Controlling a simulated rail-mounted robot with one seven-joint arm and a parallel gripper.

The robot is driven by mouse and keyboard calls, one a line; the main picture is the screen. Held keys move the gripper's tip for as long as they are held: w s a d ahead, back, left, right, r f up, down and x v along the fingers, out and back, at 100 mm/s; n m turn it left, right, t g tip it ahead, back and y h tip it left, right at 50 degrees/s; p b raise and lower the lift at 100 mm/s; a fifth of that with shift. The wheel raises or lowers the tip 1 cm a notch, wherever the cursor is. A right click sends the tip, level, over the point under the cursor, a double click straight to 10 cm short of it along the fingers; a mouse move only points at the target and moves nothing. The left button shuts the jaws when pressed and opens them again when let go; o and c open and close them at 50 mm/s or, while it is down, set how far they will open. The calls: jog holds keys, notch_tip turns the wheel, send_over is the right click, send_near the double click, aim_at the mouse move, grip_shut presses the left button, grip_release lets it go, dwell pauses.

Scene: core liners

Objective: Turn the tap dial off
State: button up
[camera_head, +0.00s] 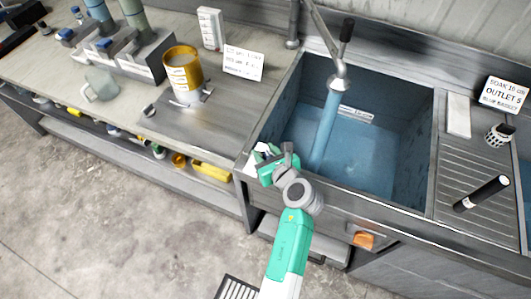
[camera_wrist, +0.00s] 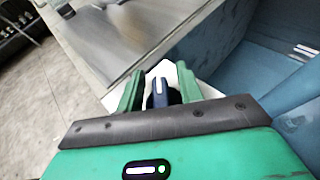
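The tap (camera_head: 338,80) stands behind the sink, and a blue stream of water (camera_head: 326,135) runs from it into the basin. A dark blue dial with a white line (camera_wrist: 160,92) sits on a white plate at the sink's left front corner. In the head view the plate (camera_head: 262,148) shows, while my gripper mostly hides the dial. My gripper (camera_head: 272,167) is over that corner. In the wrist view its green fingers (camera_wrist: 158,88) stand on either side of the dial. A narrow gap shows on the left; contact on the right is unclear.
The sink basin (camera_head: 395,100) holds blue water to the right of my gripper. A yellow-rimmed jug (camera_head: 182,72) and a sign (camera_head: 243,63) are on the left counter. A black cylinder (camera_head: 482,194) lies on the right drainboard. An orange item (camera_head: 363,240) is on the sink's front.

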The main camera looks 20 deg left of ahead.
grip_shut()
